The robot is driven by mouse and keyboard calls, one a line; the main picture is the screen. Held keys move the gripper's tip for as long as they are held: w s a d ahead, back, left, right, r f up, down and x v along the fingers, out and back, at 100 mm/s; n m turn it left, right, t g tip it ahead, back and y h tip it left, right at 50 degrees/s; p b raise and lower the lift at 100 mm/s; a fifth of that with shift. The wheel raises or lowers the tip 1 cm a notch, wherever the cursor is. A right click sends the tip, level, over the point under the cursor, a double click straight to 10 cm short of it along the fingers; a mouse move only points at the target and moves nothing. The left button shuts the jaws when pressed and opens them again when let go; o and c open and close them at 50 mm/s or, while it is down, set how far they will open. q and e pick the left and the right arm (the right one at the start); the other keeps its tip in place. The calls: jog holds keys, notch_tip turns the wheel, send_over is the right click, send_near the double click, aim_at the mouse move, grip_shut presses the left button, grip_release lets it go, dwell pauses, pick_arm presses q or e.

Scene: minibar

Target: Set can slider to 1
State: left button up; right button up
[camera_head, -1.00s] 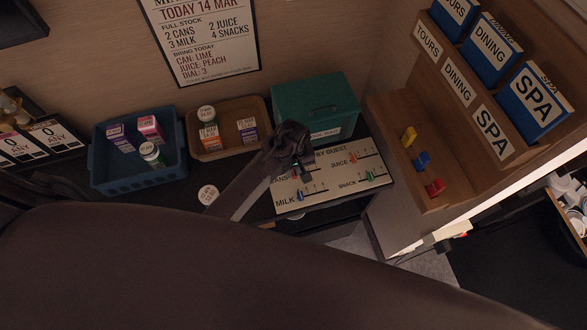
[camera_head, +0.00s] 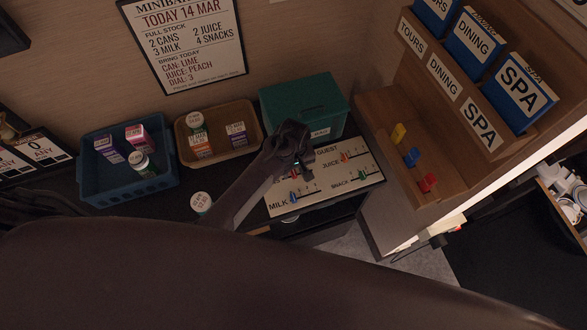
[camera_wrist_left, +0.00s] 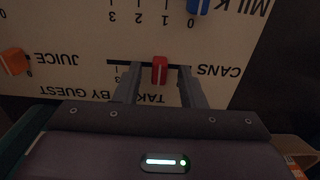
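The control board (camera_head: 330,187) lies on the dark counter with sliders for cans, juice, milk and snack. My left gripper (camera_head: 297,160) is over its upper left part and partly covers the CANS label. In the left wrist view the board appears upside down. There the red CANS knob (camera_wrist_left: 160,70) stands between the two fingers of my left gripper (camera_wrist_left: 158,86). The fingers are open, with a gap on each side of the knob. The fingers hide most of the CANS numbers, so I cannot read its setting. My right gripper is out of view.
The blue MILK knob (camera_wrist_left: 198,6) and orange JUICE knob (camera_wrist_left: 14,61) are close by. A teal box (camera_head: 303,104), a tan tray (camera_head: 217,155) and a blue bin (camera_head: 128,187) stand behind and left. A wooden rack (camera_head: 405,165) rises on the right.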

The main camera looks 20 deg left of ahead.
aim_at(293, 173)
pick_arm(q)
notch_tip(293, 173, up, 8)
jog(key=shift+f+b, duration=0.1)
jog(key=shift+b, duration=0.3)
dwell(0.5)
